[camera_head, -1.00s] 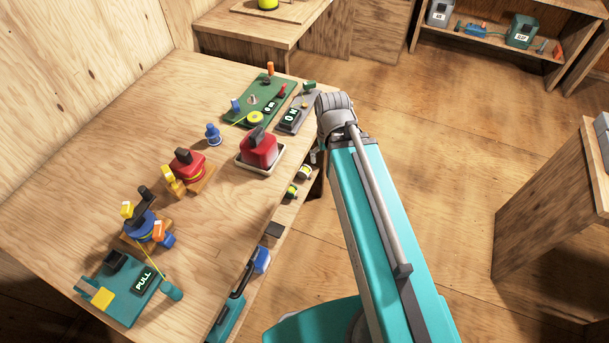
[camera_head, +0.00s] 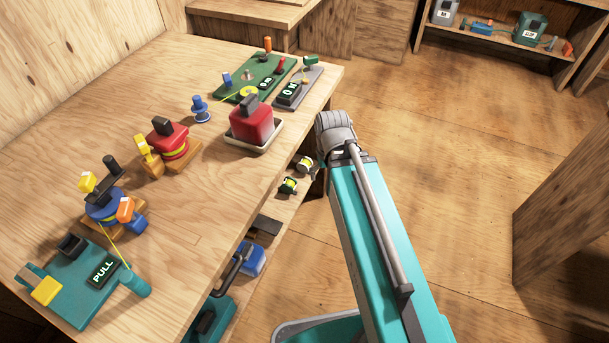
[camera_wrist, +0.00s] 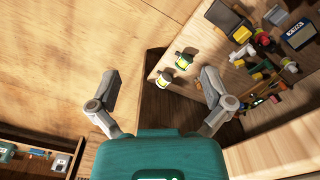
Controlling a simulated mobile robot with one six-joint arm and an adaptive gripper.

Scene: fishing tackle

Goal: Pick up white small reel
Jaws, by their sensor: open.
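A small whitish reel with yellow line (camera_head: 306,165) sits on the lower shelf under the workbench, near its right end. A similar small green reel (camera_head: 289,185) stands beside it. In the wrist view the whitish reel (camera_wrist: 164,79) lies between and beyond my fingertips, and the green reel (camera_wrist: 184,61) is a little farther up and right. My gripper (camera_wrist: 158,86) is open and empty, apart from both reels. In the head view my gripper is hidden behind my arm.
The workbench top (camera_head: 225,185) overhangs the shelf and carries a red reel in a tray (camera_head: 252,125), a blue spool (camera_head: 201,108) and several tackle devices. A blue item (camera_head: 251,260) lies farther along the shelf. The floor (camera_head: 440,150) to the right is clear.

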